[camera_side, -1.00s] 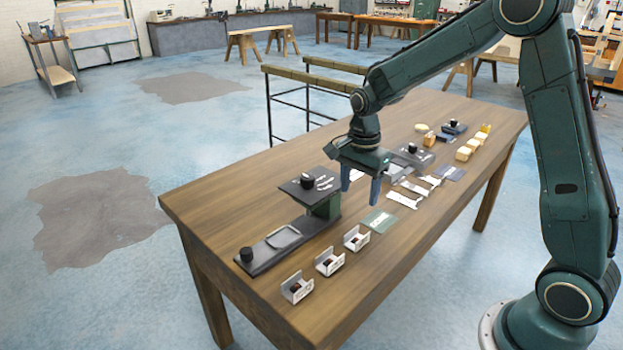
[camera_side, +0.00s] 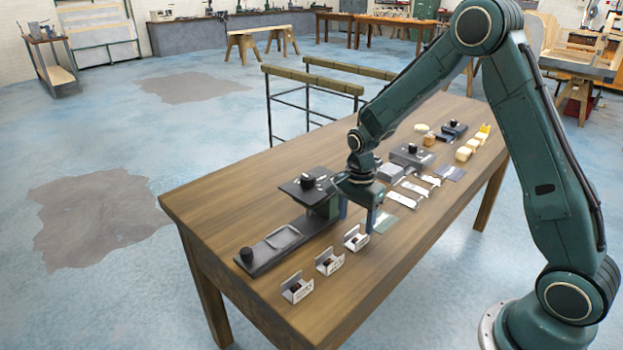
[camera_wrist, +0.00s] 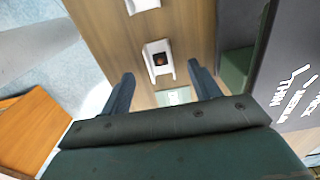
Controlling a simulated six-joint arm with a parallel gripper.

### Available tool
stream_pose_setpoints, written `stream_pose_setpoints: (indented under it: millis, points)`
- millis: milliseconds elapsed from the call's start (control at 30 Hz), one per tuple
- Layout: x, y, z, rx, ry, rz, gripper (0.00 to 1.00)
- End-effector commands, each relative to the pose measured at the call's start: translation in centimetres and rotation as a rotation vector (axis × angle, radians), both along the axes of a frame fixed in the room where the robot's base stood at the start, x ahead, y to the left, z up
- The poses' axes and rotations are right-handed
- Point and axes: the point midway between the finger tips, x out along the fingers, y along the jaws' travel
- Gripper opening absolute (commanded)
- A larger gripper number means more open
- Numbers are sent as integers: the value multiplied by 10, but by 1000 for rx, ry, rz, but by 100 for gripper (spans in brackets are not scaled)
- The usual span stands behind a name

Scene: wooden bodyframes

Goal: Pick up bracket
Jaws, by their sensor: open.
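Three white U-shaped brackets with dark red-brown centres stand in a row near the table's front edge in the side view: a near one (camera_side: 297,288), a middle one (camera_side: 329,262) and a far one (camera_side: 356,238). My gripper (camera_side: 358,214) is open and empty, pointing down just behind and above the far bracket. In the wrist view, my gripper's fingers (camera_wrist: 160,74) stand apart, with one bracket (camera_wrist: 158,58) showing just beyond and between their tips. A second bracket (camera_wrist: 142,5) is cut off at the top edge.
A dark fixture (camera_side: 275,249) with a raised block (camera_side: 305,187) stands beside the brackets, close to my gripper's left finger. A greenish plate (camera_side: 386,220) and white strips (camera_side: 405,198) lie to the right. The table's front strip (camera_side: 375,275) is clear.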

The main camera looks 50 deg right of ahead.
Motion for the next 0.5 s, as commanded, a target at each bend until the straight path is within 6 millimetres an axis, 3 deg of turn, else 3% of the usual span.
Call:
stream_pose_setpoints:
  millis: [333, 500]
  points:
    - [0, 0, -7, 0, -1, 0, 62]
    - [-1, 1, -20, 0, 1, 0, 62]
